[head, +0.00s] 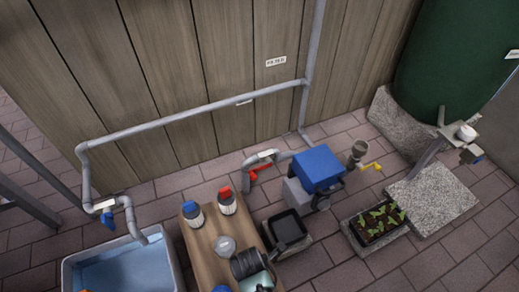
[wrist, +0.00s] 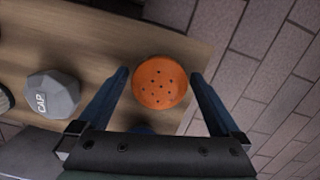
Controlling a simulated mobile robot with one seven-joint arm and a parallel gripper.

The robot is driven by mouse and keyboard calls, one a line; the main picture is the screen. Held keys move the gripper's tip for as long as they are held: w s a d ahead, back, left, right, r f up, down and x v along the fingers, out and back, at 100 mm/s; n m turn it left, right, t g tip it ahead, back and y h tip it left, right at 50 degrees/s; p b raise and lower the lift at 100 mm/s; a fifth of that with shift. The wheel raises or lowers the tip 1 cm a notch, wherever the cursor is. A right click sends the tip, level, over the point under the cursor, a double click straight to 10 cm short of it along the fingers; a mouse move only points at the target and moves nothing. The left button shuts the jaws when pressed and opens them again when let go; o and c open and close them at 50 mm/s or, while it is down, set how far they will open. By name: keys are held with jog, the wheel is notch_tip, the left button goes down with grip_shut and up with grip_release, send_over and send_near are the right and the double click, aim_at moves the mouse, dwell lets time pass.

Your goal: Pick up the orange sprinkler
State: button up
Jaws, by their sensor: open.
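The orange sprinkler (wrist: 160,82) is a round orange head with several small dark holes. In the wrist view it is near the end of the wooden table (wrist: 110,52). My gripper (wrist: 160,74) is open, with one dark blue finger on each side of the sprinkler. A gap shows between each finger and the orange head. I cannot tell how far the fingers are above the tabletop. The sprinkler's lower part is hidden beneath its head and my gripper's body. I cannot make out the sprinkler in the head view.
A grey faceted piece marked CAP (wrist: 52,94) lies left of the gripper. In the head view, a blue-capped bottle (head: 193,214) and a red-capped bottle (head: 227,201) stand on the table. A water basin (head: 118,270) is at left, a black tray (head: 288,229) at right.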

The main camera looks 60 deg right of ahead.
jog(key=c, duration=1.3)
jog(key=shift+o, duration=0.2)
jog(key=shift+r, duration=0.15)
